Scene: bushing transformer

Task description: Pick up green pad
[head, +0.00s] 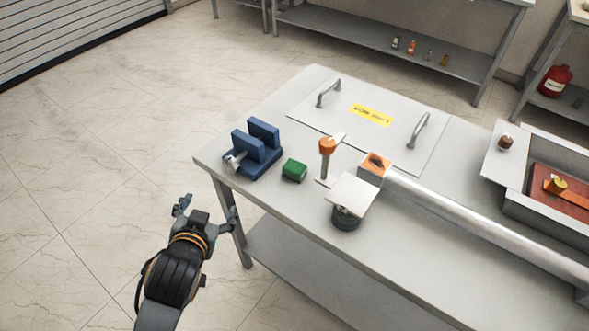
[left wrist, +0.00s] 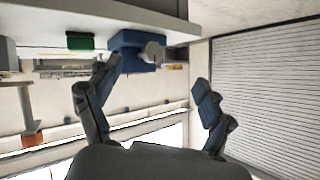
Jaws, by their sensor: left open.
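The green pad (head: 294,170) is a small green block lying on the grey table, just right of the blue vise (head: 254,150). It also shows in the left wrist view (left wrist: 80,41) near the top, beside the blue vise (left wrist: 137,50). That view appears upside down or strongly tilted. My left gripper (head: 207,209) is open and empty, off the table's near left corner, to the lower left of the pad. Its two fingers (left wrist: 150,105) are spread wide in the left wrist view. My right gripper is not in view.
Right of the pad stand an orange-topped post (head: 327,160) and a white plate on a dark round base (head: 347,217). A long metal tube (head: 470,220) runs to the right. A handled panel (head: 370,125) lies behind. The table's near edge lies between my gripper and the pad.

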